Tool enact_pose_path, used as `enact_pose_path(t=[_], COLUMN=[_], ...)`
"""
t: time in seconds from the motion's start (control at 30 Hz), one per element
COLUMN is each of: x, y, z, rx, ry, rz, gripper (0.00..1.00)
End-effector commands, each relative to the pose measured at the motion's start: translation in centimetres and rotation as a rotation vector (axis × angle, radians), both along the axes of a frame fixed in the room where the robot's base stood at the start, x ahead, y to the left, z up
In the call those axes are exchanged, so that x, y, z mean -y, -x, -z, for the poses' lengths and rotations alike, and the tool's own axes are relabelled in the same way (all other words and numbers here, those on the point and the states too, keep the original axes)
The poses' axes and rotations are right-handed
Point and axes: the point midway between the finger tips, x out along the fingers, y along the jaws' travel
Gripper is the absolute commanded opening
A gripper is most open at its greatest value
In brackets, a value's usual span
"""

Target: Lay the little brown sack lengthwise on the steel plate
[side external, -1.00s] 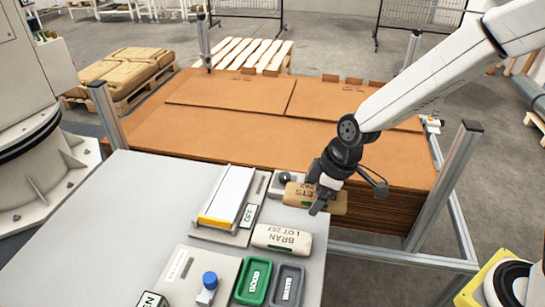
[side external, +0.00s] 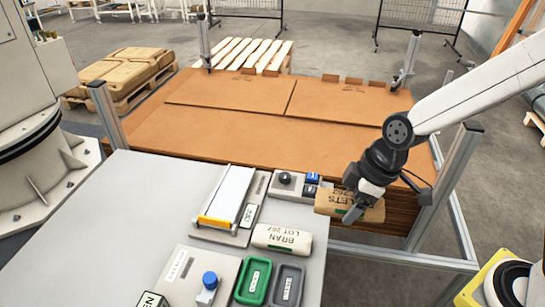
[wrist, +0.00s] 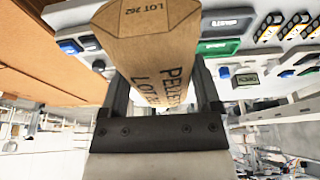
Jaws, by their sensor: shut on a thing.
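The little brown sack (side external: 330,203), printed with PELLETS lettering and LOT 262, is in my gripper (side external: 355,212). The sack hangs in the air just off the right edge of the grey bench, in front of the cardboard stack. In the wrist view the sack (wrist: 150,45) lies between both fingers of my gripper (wrist: 163,90) and points away from the palm. The steel plate (side external: 231,190), long and pale with a yellow front edge, is on the bench to the left of my gripper. Its top is bare.
A pale BRAN sack (side external: 282,238) lies on the bench between the plate and my gripper. A control box (side external: 287,184) with a knob and blue buttons stands behind it. Green (side external: 253,280) and grey (side external: 285,284) trays are at the front. A metal post (side external: 447,180) stands close right of my gripper.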

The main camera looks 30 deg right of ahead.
Motion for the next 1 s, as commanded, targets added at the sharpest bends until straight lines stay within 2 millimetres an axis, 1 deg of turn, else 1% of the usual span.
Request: enact_pose_path(t=[0.47,0.63,0.83,1.0], x=[0.0,-0.2,-1.0,-1.9], y=[-0.1,-0.6,-2.2,-4.4], z=[0.0,-0.1,-0.3,-0.6], rx=[0.001,0.002,0.001,0.002], ry=[0.000,0.000,0.000,0.000], rz=[0.001,0.016,0.073,0.155], gripper=[0.00,0.00,0.00,0.00])
